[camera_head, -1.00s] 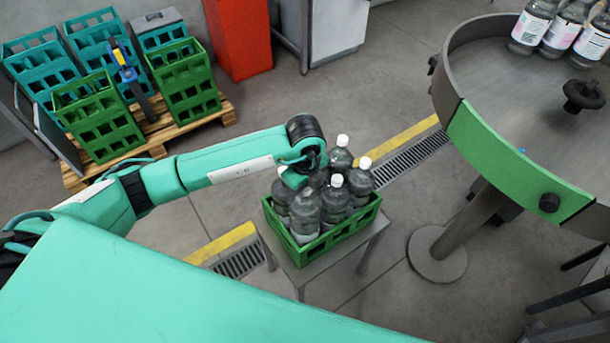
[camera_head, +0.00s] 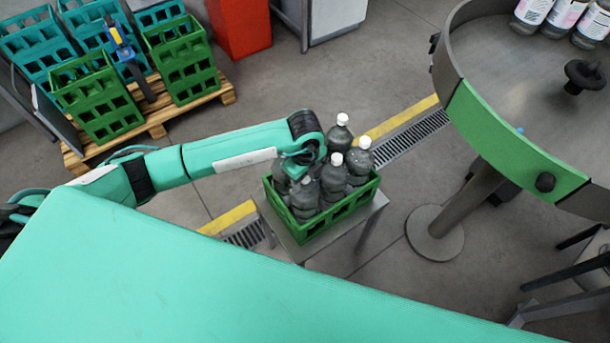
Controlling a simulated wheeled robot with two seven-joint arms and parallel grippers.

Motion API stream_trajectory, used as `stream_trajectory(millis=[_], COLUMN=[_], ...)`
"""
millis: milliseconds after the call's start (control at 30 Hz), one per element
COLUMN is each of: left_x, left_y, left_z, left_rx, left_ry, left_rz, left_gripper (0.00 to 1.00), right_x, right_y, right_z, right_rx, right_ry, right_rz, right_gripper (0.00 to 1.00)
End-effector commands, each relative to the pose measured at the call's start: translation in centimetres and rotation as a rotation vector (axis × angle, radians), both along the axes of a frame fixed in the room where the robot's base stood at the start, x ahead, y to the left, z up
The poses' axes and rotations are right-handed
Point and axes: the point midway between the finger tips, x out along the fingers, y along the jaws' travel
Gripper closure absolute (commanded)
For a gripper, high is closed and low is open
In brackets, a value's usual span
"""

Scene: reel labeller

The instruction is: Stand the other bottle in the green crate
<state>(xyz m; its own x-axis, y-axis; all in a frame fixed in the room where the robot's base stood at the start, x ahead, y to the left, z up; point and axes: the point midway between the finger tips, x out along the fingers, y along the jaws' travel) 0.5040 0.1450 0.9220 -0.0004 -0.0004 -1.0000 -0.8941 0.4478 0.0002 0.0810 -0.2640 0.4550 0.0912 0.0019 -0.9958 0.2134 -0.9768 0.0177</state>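The green crate (camera_head: 324,225) stands on a small grey table and holds several dark bottles with white caps, such as the bottle (camera_head: 334,177) in its middle. The bottles stand upright, close together. My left gripper (camera_head: 298,170) is over the left part of the crate, pointing down among the bottles. My own wrist hides its fingers, so I cannot tell if it is open or shut, or on which bottle. My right gripper is not in view. Several labelled bottles (camera_head: 563,16) stand on the round steel turntable (camera_head: 510,75) at the upper right.
The small table (camera_head: 285,241) has little room around the crate. A pallet (camera_head: 157,118) with green and teal crates stands at the upper left. A red bin (camera_head: 240,25) is at the top. The turntable's green guard (camera_head: 510,143) is to the right. Floor between is clear.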

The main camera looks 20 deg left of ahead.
Motion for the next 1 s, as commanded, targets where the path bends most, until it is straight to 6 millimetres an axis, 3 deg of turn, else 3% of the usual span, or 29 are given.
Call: stream_trajectory(millis=[400,800,1000], left_x=[0.1,0.1,0.1], left_y=[0.0,0.0,0.0], left_z=[0.8,8.8,11.5], left_rx=[-0.001,-0.003,-0.001], left_ry=[-0.003,-0.005,-0.003], left_rz=[0.0,-0.001,0.0], left_gripper=[0.51,0.51,0.51], right_x=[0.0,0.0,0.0], right_y=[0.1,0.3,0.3], right_z=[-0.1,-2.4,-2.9], right_rx=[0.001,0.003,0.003], right_ry=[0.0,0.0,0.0], right_rz=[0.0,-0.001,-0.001], right_gripper=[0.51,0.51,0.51])
